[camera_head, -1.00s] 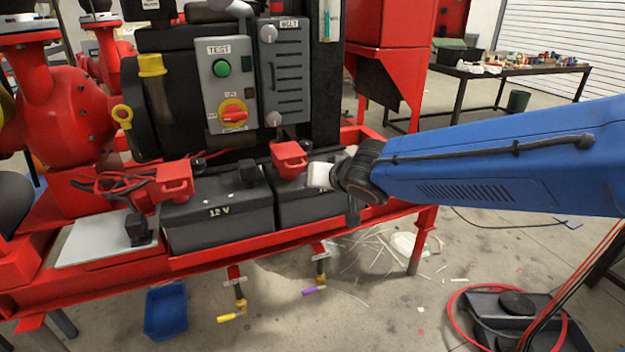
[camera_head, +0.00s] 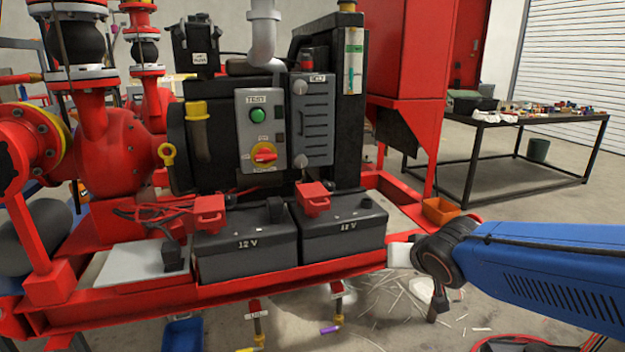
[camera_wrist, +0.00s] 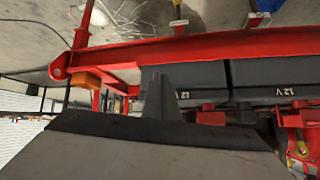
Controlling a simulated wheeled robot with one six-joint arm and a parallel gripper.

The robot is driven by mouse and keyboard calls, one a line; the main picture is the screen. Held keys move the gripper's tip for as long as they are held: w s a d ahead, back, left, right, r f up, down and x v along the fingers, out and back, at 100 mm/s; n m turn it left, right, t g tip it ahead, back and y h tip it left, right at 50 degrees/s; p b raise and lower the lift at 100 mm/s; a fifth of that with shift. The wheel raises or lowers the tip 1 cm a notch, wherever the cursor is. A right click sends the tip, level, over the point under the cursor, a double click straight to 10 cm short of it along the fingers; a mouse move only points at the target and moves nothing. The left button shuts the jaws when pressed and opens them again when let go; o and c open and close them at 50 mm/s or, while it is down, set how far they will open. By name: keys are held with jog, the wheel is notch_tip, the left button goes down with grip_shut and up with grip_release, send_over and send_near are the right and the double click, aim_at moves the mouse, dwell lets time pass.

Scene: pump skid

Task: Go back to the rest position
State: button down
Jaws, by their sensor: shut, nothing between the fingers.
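My blue arm reaches in from the right of the head view. My gripper (camera_head: 436,308) hangs at the arm's end, right of the skid's front corner and apart from the batteries. In the wrist view my gripper (camera_wrist: 160,92) shows as dark fingers together, with nothing held. The right 12 V battery (camera_head: 343,230) and left 12 V battery (camera_head: 246,244) stand on the red skid frame (camera_head: 225,291), each with a red terminal cover. In the wrist view the scene is turned upside down, with the batteries behind and right of the fingers.
The control panel (camera_head: 260,130) with a green button stands behind the batteries. An orange bin (camera_head: 440,211) sits beyond my wrist. A workbench (camera_head: 535,122) with small items is at back right. A blue bin (camera_head: 183,334) is on the floor, front left.

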jog(key=s+d+f+g, duration=0.1)
jog(key=s+d+g, duration=0.1)
jog(key=s, duration=0.9)
jog(key=s+d+f+g, duration=0.1)
jog(key=s+d+g, duration=0.2)
jog(key=s, duration=0.7)
jog(key=d, duration=0.2)
jog(key=shift+s+d+f+n+h, duration=0.2)
jog(key=shift+s+d+n+h, duration=0.1)
jog(key=shift+s+h, duration=0.1)
